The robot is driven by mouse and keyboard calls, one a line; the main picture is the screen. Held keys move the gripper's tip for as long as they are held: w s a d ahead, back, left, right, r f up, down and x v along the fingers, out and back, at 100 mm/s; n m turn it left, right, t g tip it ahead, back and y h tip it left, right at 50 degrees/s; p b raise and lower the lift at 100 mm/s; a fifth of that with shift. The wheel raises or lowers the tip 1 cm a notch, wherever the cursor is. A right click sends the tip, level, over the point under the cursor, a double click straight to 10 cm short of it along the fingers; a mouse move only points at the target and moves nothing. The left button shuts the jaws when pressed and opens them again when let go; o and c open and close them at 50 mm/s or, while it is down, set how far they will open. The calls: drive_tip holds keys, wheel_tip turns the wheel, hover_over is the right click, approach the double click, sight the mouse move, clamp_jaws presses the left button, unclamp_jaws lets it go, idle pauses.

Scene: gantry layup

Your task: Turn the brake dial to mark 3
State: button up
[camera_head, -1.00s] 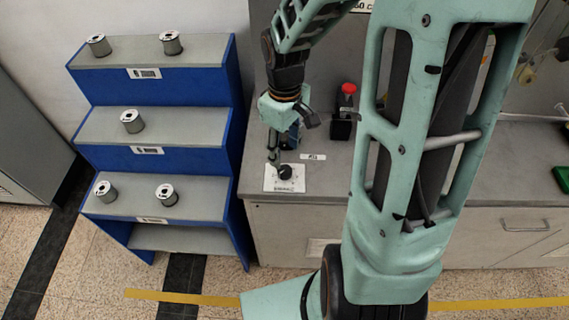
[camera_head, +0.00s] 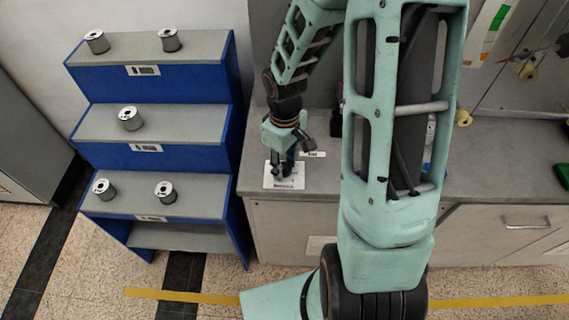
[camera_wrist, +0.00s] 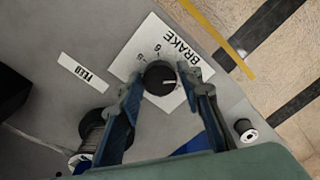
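The brake dial (camera_wrist: 158,77) is a round black knob with a white pointer line, on a white plate (camera_wrist: 148,47) lettered BRAKE. In the wrist view the lettering is upside down and some marks are partly hidden, so I cannot read the dial's setting surely. My gripper (camera_wrist: 159,75) is open, with one finger on each side of the knob and slim gaps apparent. Whether either finger touches it is unclear. In the head view my gripper (camera_head: 284,169) is down over the plate (camera_head: 298,180) and hides the knob.
A small white label (camera_head: 312,154) lies on the grey bench (camera_head: 262,187) beside the plate. A wire spool (camera_wrist: 92,130) is near the left finger in the wrist view. A blue stepped rack (camera_head: 165,89) with several spools stands left of the bench. My arm hides part of the bench.

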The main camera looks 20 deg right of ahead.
drive_tip(key=c, duration=0.7)
